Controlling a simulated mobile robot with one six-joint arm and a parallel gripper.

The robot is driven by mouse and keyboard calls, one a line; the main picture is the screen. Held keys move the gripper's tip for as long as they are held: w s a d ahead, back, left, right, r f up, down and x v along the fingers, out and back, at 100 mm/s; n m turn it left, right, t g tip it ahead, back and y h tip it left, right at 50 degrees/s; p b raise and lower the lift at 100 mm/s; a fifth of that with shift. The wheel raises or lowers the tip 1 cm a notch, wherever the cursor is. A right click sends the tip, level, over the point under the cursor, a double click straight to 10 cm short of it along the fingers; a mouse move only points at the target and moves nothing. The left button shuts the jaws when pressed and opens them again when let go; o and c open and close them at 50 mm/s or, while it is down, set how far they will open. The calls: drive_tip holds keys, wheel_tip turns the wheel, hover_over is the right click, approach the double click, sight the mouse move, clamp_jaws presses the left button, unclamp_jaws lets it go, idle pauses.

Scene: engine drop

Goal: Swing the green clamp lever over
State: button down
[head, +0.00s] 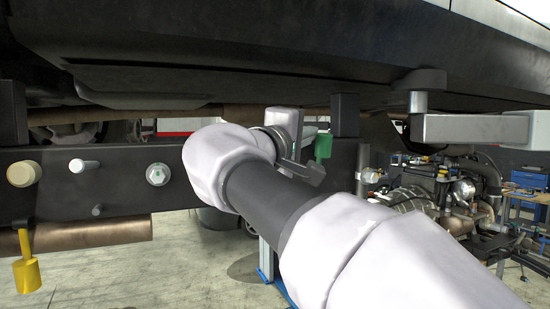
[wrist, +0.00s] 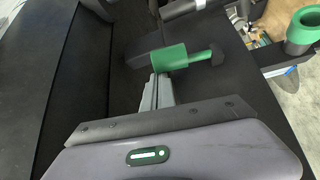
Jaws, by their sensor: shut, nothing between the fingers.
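The green clamp lever (wrist: 172,57) is in the upper middle of the wrist view. My arm hides much of the area around the gripper there.
A dark beam (head: 120,185) with bolts runs under the vehicle body (head: 250,50). A yellow handle (head: 27,275) hangs at left. A green cup-shaped part (wrist: 304,32) is at the wrist view's right edge. An engine (head: 445,190) stands at right; some floor (head: 170,265) is clear.

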sight(319, 143)
drive_tip(key=s+f+m+h+b, duration=0.1)
drive_tip(key=b, duration=0.4)
drive_tip(key=s+f+m+t+h+b, duration=0.1)
drive_tip(key=m+b, duration=0.1)
drive_tip(key=b, duration=0.2)
drive_tip(key=shift+s+d+f+m+b, duration=0.15)
drive_tip(key=shift+s+d+m+b, duration=0.15)
drive_tip(key=shift+d+b, duration=0.1)
drive_tip(key=m+h+b, duration=0.1)
drive_tip(key=b, duration=0.1)
drive_tip(key=s+m+h+b, duration=0.1)
drive_tip(key=b, duration=0.1)
drive_tip(key=m+h+b, duration=0.1)
drive_tip(key=m+b, duration=0.1)
drive_tip(key=shift+s+d+f, duration=0.3)
drive_tip(key=shift+s+f, duration=0.05)
drive_tip(key=b, duration=0.1)
drive_tip(key=s+f+b, duration=0.1)
drive_tip(key=b, duration=0.1)
drive_tip(key=shift+s+d, duration=0.15)
drive_tip(key=shift+d, duration=0.05)
